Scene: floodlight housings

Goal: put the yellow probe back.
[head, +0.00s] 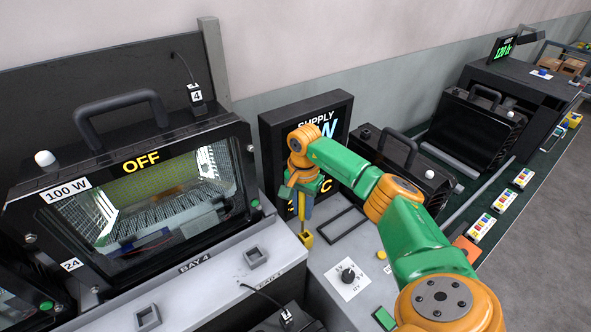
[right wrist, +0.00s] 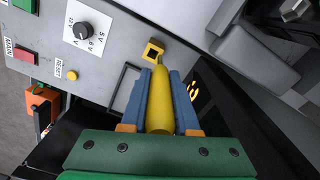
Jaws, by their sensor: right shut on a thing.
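My right gripper (head: 301,205) is shut on the yellow probe (right wrist: 160,105). In the right wrist view the probe lies between the two blue fingers (right wrist: 163,78), its narrow end pointing away from my palm. A small yellow square holder (right wrist: 153,51) with a dark opening sits on the grey console just beyond the probe's narrow end. The holder also shows below the gripper in the head view (head: 306,238). I cannot tell whether probe and holder touch. My left gripper is not in view.
A supply display (head: 330,110) stands behind the gripper. A dial (head: 348,275) and a yellow button (head: 382,255) are on the console. A black rectangular frame (head: 341,223) lies beside the holder. A floodlight housing (head: 140,180) marked OFF stands left, black housings right.

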